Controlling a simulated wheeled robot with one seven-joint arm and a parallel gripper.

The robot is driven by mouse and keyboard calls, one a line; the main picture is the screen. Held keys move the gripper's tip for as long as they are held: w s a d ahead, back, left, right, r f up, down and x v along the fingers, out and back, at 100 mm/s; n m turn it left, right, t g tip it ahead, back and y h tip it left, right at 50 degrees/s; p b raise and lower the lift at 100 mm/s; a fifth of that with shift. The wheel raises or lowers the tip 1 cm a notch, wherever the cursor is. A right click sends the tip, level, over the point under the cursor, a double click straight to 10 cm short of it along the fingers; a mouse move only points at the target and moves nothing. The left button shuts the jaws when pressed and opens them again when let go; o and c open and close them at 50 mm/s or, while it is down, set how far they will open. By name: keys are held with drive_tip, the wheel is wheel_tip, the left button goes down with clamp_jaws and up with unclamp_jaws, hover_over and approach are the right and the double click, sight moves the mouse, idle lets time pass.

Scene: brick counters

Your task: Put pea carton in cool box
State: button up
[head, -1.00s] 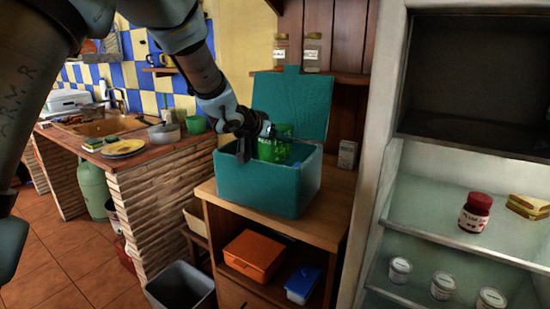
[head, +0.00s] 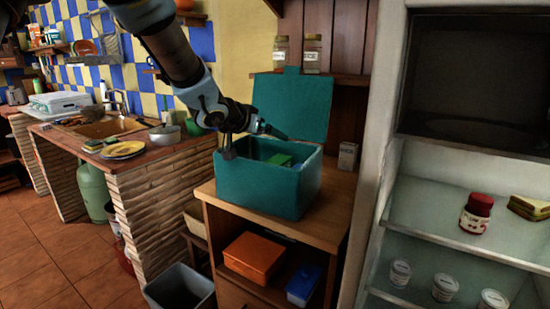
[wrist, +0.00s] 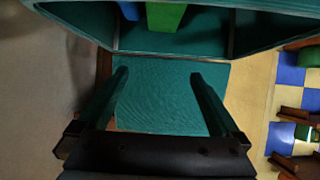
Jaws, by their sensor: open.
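The teal cool box (head: 258,188) stands on the wooden counter with its lid (head: 300,100) raised at the back. The green pea carton (head: 279,160) is inside the box, its top showing just below the rim. In the wrist view the carton (wrist: 166,16) lies in the box at the top of the picture, with a blue thing beside it. My gripper (head: 254,142) is open and empty above the box, apart from the carton. In the wrist view its two fingers (wrist: 157,78) are spread, with a teal panel beyond them.
A small white carton (head: 347,155) stands right of the box. An orange box (head: 254,256) and a blue box (head: 303,285) sit on the shelf below. Two jars (head: 311,53) stand on the shelf behind the lid. An open fridge (head: 450,210) is at the right.

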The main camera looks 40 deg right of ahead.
drive_tip(key=v, duration=0.5)
drive_tip(key=shift+s+a+r, duration=0.1)
drive_tip(key=shift+a+r, duration=0.05)
drive_tip(key=shift+a, duration=0.15)
